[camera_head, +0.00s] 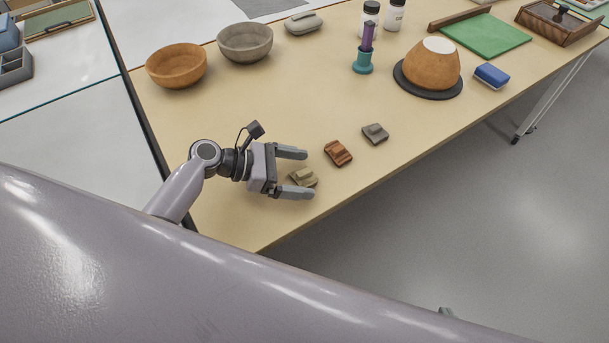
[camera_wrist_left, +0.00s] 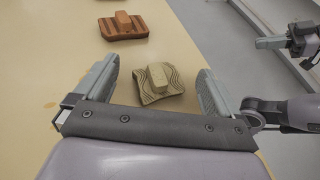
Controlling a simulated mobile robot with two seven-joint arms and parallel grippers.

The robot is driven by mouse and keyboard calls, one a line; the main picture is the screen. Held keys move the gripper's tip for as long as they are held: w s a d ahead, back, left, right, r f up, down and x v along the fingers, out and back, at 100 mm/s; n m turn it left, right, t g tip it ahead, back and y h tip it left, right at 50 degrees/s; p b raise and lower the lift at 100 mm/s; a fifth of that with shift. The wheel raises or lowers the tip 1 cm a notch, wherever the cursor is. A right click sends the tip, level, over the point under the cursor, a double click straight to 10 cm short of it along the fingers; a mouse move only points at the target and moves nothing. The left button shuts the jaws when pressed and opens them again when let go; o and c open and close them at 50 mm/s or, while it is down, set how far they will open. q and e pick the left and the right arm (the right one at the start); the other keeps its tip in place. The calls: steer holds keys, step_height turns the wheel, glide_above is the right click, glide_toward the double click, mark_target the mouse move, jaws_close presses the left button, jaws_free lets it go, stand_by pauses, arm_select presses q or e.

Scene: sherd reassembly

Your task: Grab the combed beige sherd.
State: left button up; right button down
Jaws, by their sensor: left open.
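The combed beige sherd (camera_head: 303,178) lies on the table with a raised block on top; wavy grooves show on it in the left wrist view (camera_wrist_left: 162,82). My left gripper (camera_head: 305,173) is open, its two fingers on either side of the sherd. In the left wrist view the sherd sits between the fingertips (camera_wrist_left: 158,72), with a gap on each side. Part of my right gripper (camera_wrist_left: 285,42) shows at the right edge of the left wrist view; whether its jaws are apart is unclear.
A reddish-brown sherd (camera_head: 338,153) and a grey sherd (camera_head: 375,134) lie just beyond. Bowls (camera_head: 177,66) stand at the back left. A domed orange pot (camera_head: 433,66) rests on a black disc beside a blue block (camera_head: 491,76). The table's front edge is close.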

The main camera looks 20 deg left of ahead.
arm_select(q)
steer(key=c, duration=1)
steer(key=shift+c, duration=0.2)
